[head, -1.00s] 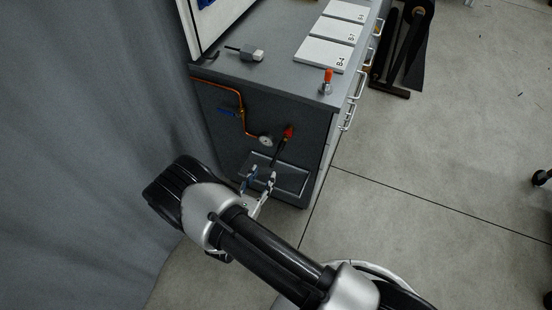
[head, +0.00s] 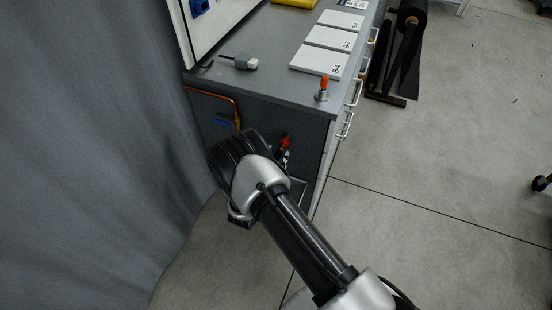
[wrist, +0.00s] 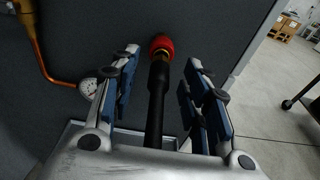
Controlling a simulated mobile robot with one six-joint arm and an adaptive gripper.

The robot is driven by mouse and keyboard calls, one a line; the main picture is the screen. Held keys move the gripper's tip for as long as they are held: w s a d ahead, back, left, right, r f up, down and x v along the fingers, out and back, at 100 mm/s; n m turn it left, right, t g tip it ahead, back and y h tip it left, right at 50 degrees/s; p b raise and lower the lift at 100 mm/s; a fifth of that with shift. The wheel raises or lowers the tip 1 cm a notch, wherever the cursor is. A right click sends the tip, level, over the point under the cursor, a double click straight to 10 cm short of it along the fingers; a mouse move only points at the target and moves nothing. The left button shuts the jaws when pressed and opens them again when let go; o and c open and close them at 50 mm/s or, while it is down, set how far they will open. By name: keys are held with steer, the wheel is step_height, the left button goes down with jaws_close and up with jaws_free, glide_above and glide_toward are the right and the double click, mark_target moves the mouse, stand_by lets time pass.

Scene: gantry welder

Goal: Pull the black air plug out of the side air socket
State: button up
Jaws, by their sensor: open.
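The black air plug (wrist: 157,95) runs up the middle of the wrist view, its far end at a red collar (wrist: 162,46) on the cabinet's side panel. I take the red collar to be the side air socket; it also shows in the head view (head: 285,140). My gripper (wrist: 156,88) is open, with one blue-padded finger on each side of the plug and a gap visible on both sides. In the head view my wrist hides most of the plug and gripper.
A tray ledge (wrist: 75,138) lies below. A grey curtain (head: 90,150) hangs close on the left. Open floor (head: 440,160) is at the right.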

steer(key=shift+c, duration=0.5)
jaws_close()
steer(key=shift+s, duration=0.1)
steer(key=shift+f+p+v, duration=0.2)
steer(key=shift+v, duration=1)
steer(key=shift+f+p+v, duration=0.15)
steer(key=shift+p+v, duration=0.05)
steer(key=shift+v, duration=1)
steer(key=shift+s+a, duration=0.1)
steer(key=shift+s, duration=0.15)
